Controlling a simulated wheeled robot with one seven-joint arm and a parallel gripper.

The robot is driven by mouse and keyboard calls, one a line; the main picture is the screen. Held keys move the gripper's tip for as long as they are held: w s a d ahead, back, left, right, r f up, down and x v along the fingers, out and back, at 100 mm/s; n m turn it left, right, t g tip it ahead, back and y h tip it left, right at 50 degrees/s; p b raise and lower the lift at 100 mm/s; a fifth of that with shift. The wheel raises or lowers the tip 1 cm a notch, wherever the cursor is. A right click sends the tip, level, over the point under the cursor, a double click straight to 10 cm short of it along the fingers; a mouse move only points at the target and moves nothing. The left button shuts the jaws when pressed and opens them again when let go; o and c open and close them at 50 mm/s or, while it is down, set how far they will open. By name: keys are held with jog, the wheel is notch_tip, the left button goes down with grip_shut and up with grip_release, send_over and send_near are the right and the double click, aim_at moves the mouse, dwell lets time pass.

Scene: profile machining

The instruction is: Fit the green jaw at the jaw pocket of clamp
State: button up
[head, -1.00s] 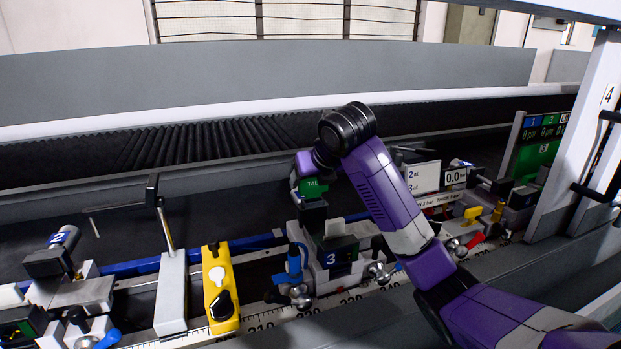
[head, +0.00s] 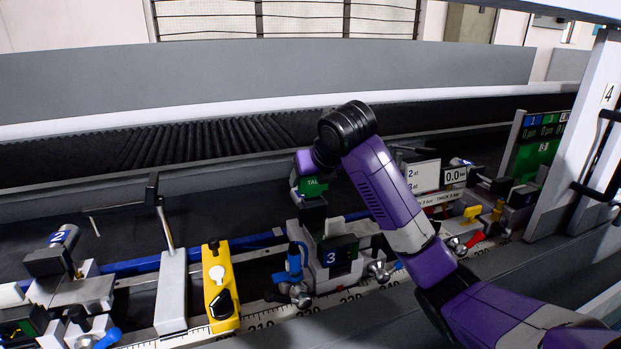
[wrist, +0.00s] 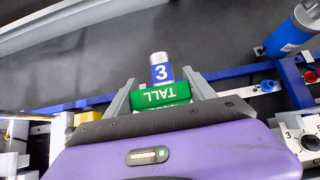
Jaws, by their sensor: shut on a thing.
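The green jaw (wrist: 160,94), marked TALL, is between the two grey fingers of my gripper (wrist: 160,84). In the head view the green jaw (head: 311,187) is at the end of my purple arm, over the clamp marked 3 (head: 338,257). A dark block shows just below the jaw there. In the wrist view a blue plate marked 3 (wrist: 161,73) with a silver cylinder shows just beyond the jaw. The jaw pocket is hidden, and I cannot tell whether the jaw touches the clamp.
A yellow unit (head: 219,287) and a grey block with a rod (head: 171,292) stand left of clamp 3. Clamp 2 (head: 60,262) is at the far left. A white sign (head: 423,177) and another clamp are to the right. A blue rail (head: 138,267) runs behind.

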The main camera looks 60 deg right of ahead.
jog(key=shift+f+b, duration=0.8)
jog(key=shift+f, duration=0.25)
dwell(0.4)
jog(key=o, duration=1.8)
jog(key=shift+v, duration=3.9)
